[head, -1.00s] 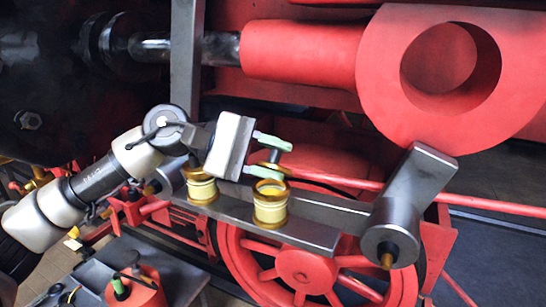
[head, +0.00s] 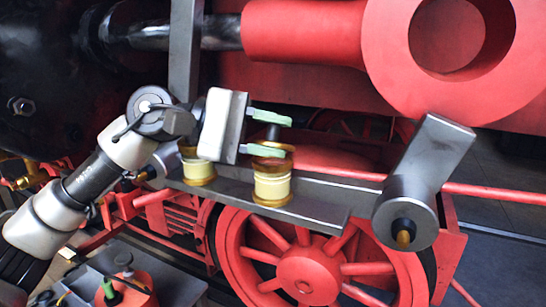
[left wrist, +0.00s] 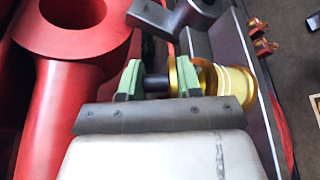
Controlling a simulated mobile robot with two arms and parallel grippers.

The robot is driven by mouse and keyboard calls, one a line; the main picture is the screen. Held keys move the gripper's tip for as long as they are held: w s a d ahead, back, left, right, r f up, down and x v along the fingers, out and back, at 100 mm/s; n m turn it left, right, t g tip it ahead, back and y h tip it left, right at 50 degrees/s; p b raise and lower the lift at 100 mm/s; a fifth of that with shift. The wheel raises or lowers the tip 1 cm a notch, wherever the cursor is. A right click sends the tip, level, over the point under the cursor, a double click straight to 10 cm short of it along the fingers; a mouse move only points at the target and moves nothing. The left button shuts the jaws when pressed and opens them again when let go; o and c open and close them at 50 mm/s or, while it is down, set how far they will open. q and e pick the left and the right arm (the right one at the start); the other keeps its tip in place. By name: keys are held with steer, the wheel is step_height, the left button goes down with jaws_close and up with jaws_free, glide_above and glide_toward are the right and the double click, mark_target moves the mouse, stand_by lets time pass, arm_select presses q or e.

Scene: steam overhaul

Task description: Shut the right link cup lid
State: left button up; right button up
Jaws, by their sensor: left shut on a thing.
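The right link cup (head: 272,188) is a cream and brass cup standing on a grey steel bar. Its brass lid (head: 275,163) lies over the cup's mouth; I cannot tell whether it is fully down. My left gripper (head: 271,133) is just above the lid, its green fingertips shut on the lid's dark knob (head: 273,132). In the left wrist view the knob (left wrist: 156,82) spans between the fingertips (left wrist: 158,82), with the lid (left wrist: 180,75) and cup (left wrist: 235,88) to the right. My right gripper is not in view.
A second cup (head: 197,167) stands to the left on the bar (head: 318,213), partly behind my gripper. A grey crank arm (head: 425,175) is to the right, a red rod (head: 300,35) above and a red wheel (head: 310,268) below.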

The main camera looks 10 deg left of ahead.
arm_select(q)
steer(key=shift+a+r, duration=0.1)
steer(key=shift+r, duration=0.25)
steer(key=o, duration=0.7)
steer(key=shift+c, duration=0.2)
steer(key=shift+o, duration=0.5)
steer(key=shift+f, duration=0.2)
